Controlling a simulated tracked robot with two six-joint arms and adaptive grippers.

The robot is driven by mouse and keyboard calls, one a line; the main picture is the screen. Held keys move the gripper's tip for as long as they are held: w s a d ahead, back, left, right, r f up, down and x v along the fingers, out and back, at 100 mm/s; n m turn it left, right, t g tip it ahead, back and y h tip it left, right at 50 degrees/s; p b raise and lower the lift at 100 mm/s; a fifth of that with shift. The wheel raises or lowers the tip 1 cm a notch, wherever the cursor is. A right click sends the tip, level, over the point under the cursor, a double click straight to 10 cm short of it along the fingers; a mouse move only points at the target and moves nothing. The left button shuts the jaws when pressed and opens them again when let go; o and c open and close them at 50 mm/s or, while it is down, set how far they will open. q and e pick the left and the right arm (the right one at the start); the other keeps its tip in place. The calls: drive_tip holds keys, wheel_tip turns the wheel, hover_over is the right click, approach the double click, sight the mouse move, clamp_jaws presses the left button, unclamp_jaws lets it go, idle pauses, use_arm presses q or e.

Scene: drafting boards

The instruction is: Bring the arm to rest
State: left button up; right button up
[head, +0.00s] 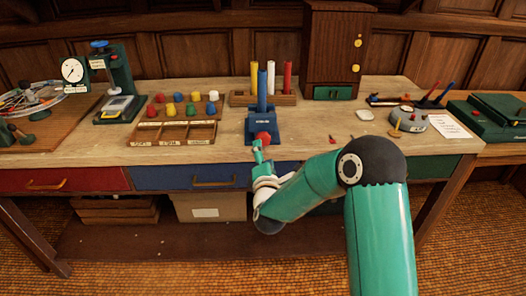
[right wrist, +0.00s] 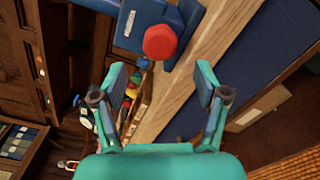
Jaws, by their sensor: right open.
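My right arm reaches in from the lower right in the head view. Its gripper (head: 258,152) is at the front edge of the workbench, just in front of a red knob (head: 263,138) on a blue stand (head: 260,122). In the right wrist view the gripper (right wrist: 160,82) is open, with nothing between its fingers. The red knob (right wrist: 160,42) shows beyond the fingertips, apart from them, with the blue stand (right wrist: 138,20) behind it. My left gripper is not in view.
The workbench (head: 320,125) carries a partitioned wooden tray (head: 174,142), several coloured pegs, a rack (head: 240,100) of upright rods, a brown cabinet (head: 333,50) and a dial gauge press (head: 115,75). Drawers (head: 185,178) line its front. Floor (head: 130,270) in front is clear.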

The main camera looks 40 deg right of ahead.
idle(0.5)
drive_tip(key=s+a+f+m+g+y+p, duration=0.1)
drive_tip(key=s+a+f+g+y+p, duration=0.3)
drive_tip(key=a+f, duration=0.55)
drive_tip(key=s+a+f+m+g+y+p, duration=0.15)
drive_tip(key=s+a+f+y, duration=0.45)
drive_tip(key=f, duration=0.6)
drive_tip(key=s+a+f+m+g+y, duration=0.1)
drive_tip(key=s+a+f+m+g, duration=0.1)
drive_tip(key=s+m, duration=0.3)
drive_tip(key=s+a+f+m+g+y, duration=0.1)
drive_tip(key=s+a+m+g, duration=0.3)
drive_tip(key=s, duration=0.4)
drive_tip(key=s+a+f+m+g+y, duration=0.1)
drive_tip(key=s+a+f+m+g, duration=0.2)
drive_tip(key=s+m, duration=0.4)
drive_tip(key=shift+s+a+f, duration=0.15)
drive_tip(key=shift+a+f, duration=0.1)
drive_tip(key=shift+a, duration=0.5)
